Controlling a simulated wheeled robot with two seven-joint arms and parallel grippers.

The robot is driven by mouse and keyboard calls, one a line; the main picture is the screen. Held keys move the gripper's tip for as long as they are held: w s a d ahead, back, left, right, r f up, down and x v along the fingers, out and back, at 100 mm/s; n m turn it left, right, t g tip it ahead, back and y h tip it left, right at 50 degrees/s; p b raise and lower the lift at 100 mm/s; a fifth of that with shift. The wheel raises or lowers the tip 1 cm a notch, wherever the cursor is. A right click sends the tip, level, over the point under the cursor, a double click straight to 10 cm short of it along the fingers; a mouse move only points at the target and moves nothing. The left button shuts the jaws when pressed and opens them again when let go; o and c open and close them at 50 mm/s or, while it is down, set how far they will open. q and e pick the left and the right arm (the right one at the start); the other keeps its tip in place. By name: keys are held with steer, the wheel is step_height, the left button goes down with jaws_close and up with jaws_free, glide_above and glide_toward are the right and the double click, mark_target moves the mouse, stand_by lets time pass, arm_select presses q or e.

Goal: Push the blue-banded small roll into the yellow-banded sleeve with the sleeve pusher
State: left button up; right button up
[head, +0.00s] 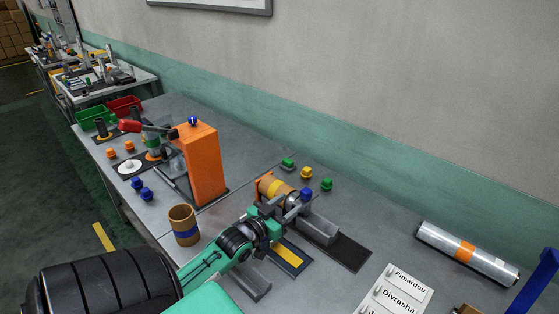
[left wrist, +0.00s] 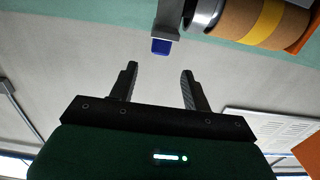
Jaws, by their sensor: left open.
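The yellow-banded sleeve (head: 272,188), a brown cardboard tube, lies on its side against an orange end block. It also shows at the top right of the left wrist view (left wrist: 262,20). A silvery round end (left wrist: 203,14) sits at its near mouth; I see no blue band on it. The sleeve pusher has a grey body (head: 318,229) and a blue-tipped handle (head: 306,193), also seen in the wrist view (left wrist: 161,47). My left gripper (head: 285,207) is open and empty, its fingertips (left wrist: 160,72) just short of the blue tip. My right gripper is not in view.
A brown tube with a blue band (head: 184,226) stands upright at left. An orange lever press (head: 203,162) stands behind it. Green and yellow knobs (head: 307,173) lie behind the sleeve.

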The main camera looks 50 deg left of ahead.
arm_select(q)
steer(key=shift+s+d, duration=0.1)
steer(key=shift+s, duration=1.35)
steer(key=shift+r, duration=0.1)
